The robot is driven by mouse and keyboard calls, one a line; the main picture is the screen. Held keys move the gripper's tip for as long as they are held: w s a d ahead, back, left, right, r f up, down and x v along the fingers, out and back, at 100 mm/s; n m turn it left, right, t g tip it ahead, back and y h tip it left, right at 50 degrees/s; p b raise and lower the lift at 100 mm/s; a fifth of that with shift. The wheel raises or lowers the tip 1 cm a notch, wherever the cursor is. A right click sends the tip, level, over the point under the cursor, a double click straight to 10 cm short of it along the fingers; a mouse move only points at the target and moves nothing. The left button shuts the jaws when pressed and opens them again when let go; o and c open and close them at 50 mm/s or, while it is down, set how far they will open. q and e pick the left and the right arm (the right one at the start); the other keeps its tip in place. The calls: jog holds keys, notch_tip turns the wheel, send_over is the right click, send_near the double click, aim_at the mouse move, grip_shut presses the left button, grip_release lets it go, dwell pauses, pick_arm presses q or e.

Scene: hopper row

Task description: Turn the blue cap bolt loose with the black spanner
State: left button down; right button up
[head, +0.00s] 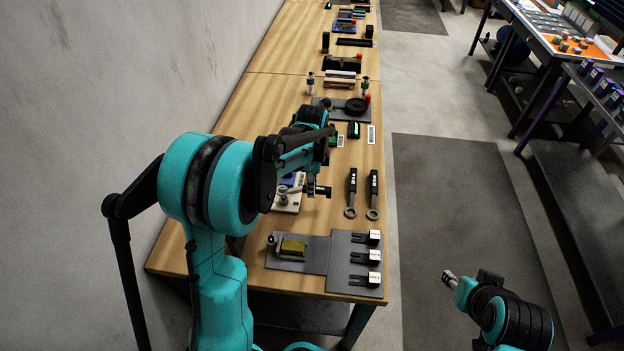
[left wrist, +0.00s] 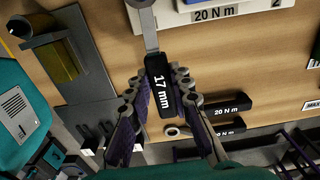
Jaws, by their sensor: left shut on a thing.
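My left gripper (head: 318,188) is shut on a black-handled spanner marked "17 mm", whose handle (left wrist: 161,88) shows between the fingers in the left wrist view. The spanner's grey shaft runs up to a head (left wrist: 141,3) cut by the top edge. In the head view the left gripper is over the table, beside a white block (head: 288,207) with a grey round part on top. A blue part (head: 289,180) shows just behind it. I cannot make out the blue cap bolt or whether the spanner is on it. My right gripper (head: 450,279) hangs off the table, too small to read.
Two more black spanners (head: 351,180) (head: 373,182), marked "20 N m", lie on the table to the right. A grey plate (head: 318,262) at the near end carries a gold block (head: 293,247) and several pale blocks. More fixtures stand farther along the table. A wall borders its left side.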

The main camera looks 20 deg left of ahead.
pick_arm(q)
jog(key=s+m, duration=0.2)
jog(key=m, duration=0.1)
jog(key=s+m, duration=0.2)
jog(key=m, duration=0.1)
jog(key=s+m+b, duration=0.1)
jog(key=s+m, duration=0.2)
jog(key=shift+a+f, duration=0.35)
jog(key=shift+f, duration=0.05)
jog(key=shift+f, duration=0.1)
dwell(0.4)
jog(key=shift+f+b, duration=0.5)
jog(key=shift+f, duration=0.2)
dwell(0.8)
jog(key=shift+f+b, duration=0.25)
jog(key=shift+b, duration=0.15)
